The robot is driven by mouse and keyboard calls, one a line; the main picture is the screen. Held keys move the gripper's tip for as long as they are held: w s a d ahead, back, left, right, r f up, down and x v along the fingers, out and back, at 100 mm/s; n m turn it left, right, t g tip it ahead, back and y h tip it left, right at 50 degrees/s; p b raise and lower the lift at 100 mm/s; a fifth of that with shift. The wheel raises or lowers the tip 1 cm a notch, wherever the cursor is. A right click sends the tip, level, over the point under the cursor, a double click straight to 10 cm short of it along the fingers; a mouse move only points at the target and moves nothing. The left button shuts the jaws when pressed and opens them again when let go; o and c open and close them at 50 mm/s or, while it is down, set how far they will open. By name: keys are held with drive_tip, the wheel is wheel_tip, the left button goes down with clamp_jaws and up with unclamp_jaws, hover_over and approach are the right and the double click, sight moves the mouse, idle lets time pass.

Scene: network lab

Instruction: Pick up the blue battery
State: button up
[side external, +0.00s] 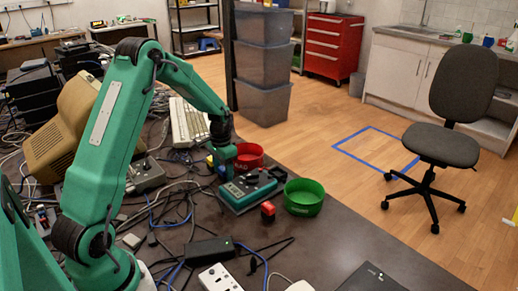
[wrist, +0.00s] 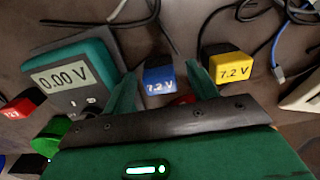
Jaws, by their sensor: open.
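The blue battery (wrist: 159,80) is a small block with a 7.2 V label. In the wrist view it lies between the two fingers of my gripper (wrist: 160,70), with dark surface visible on both sides of it. The fingers are open, and I see no clear contact with the battery. I cannot tell from the wrist view how far down the fingers reach around it. In the side view my gripper (side external: 223,165) points down at the table behind the teal meter (side external: 247,190). I cannot make out the blue battery there.
A yellow battery (wrist: 230,63) lies close to the right finger. The meter (wrist: 76,76), reading 0.00 V, is to the left, with a red battery (wrist: 22,106) beyond it. A red bowl (side external: 249,154) and green bowl (side external: 304,197) stand nearby. Cables clutter the table.

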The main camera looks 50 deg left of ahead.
sight(224, 169)
drive_tip(key=shift+f, duration=0.1)
idle(0.4)
drive_tip(key=c, duration=1.1)
drive_tip(key=shift+r, duration=0.7)
drive_tip(key=r, duration=0.3)
drive_tip(key=shift+d+r, duration=0.1)
drive_tip(key=shift+d, duration=0.2)
drive_tip(key=s+d+r, duration=0.1)
drive_tip(key=d+r, duration=0.5)
drive_tip(key=d, duration=0.5)
drive_tip(key=shift+r, duration=0.2)
drive_tip(key=shift+w, duration=0.15)
